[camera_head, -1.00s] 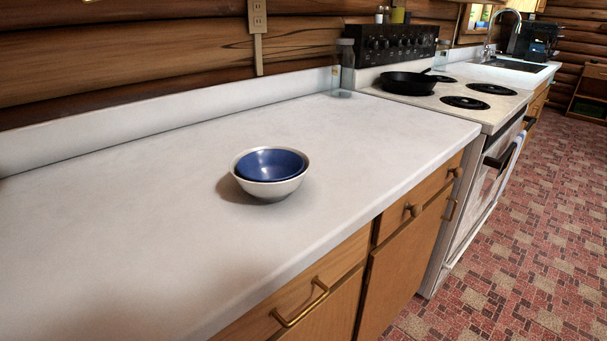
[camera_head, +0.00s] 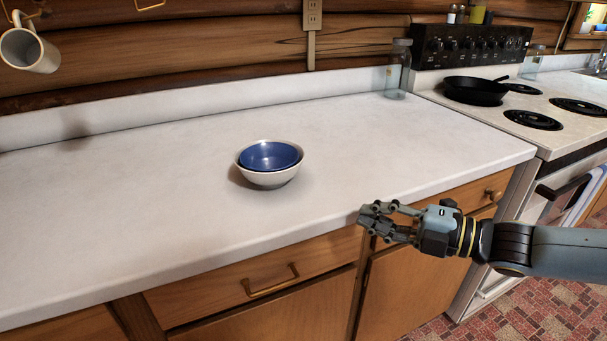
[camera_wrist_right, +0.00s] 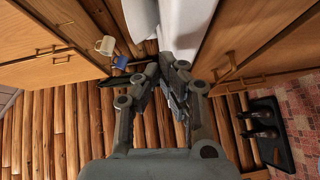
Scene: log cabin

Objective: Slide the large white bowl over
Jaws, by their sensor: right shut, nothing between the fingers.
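The large white bowl (camera_head: 267,180) stands upright on the white counter, left of centre in the head view. A smaller blue bowl (camera_head: 270,155) sits inside it. My right gripper (camera_head: 367,214) is at the counter's front edge, to the right of and nearer than the bowls, and clearly apart from them. Its fingers are shut and empty. They also show in the right wrist view (camera_wrist_right: 168,64); I cannot make out the white bowl there. My left gripper is not in view.
The counter (camera_head: 130,220) is clear around the bowls. A glass jar (camera_head: 398,72) stands at the back near the stove, with a black pan (camera_head: 475,90) on it. A white mug (camera_head: 30,50) hangs at the upper left. Drawer handles (camera_head: 270,285) stick out below the counter.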

